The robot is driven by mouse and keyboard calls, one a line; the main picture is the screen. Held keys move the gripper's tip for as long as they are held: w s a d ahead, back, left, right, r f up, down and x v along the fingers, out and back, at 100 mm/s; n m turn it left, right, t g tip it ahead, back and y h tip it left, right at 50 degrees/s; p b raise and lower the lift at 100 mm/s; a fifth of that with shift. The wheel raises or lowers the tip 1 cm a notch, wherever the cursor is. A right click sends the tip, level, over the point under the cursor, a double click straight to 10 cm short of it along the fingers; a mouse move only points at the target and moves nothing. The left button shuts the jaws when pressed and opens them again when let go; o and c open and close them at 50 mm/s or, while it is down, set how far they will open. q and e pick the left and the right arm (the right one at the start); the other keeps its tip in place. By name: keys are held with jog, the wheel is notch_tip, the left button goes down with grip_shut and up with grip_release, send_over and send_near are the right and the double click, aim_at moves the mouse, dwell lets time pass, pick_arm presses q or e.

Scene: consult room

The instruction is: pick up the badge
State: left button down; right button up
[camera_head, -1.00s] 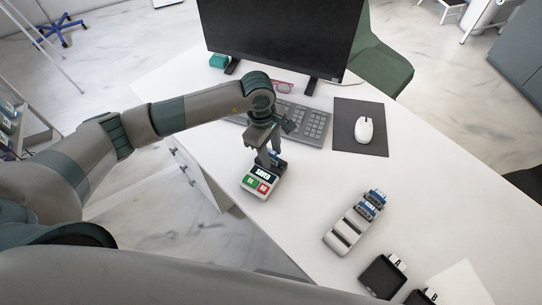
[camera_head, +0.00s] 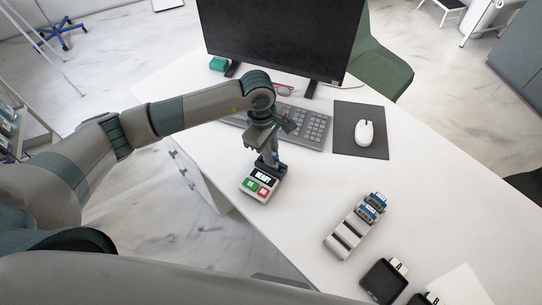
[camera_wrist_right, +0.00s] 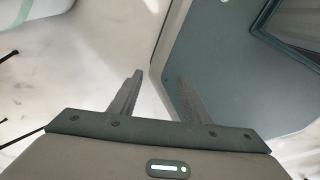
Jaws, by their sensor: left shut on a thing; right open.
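My left gripper (camera_head: 268,158) points down at the back end of a small payment-style terminal (camera_head: 262,184) with a lit display and green and red keys. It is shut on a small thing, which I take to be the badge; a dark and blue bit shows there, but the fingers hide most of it. I cannot tell whether the badge touches the terminal. In the right wrist view my right gripper (camera_wrist_right: 160,92) is open, with nothing between its fingers.
A grey rack (camera_head: 346,238) with blue-labelled pieces and black holders (camera_head: 383,280) stand at the front right. A keyboard (camera_head: 308,128), monitor (camera_head: 280,35) and mouse (camera_head: 366,132) on a dark mat (camera_head: 347,148) lie behind. The white desk (camera_head: 310,180) is clear between them.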

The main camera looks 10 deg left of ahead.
pick_arm(q)
jog(key=r+b, duration=0.2)
jog(key=r, duration=0.1)
jog(key=shift+d+r, duration=0.1)
jog(key=shift+d, duration=0.25)
jog(key=s+d+r+b, duration=0.2)
jog(key=d+r+b, duration=0.2)
jog(key=d+r, duration=0.3)
jog(key=shift+s+d, duration=0.35)
jog(key=shift+d, duration=1.5)
pick_arm(e)
jog(key=w+a+f+t, duration=0.1)
jog(key=w+f, duration=0.2)
jog(key=f, duration=0.3)
jog(key=shift+a, duration=0.3)
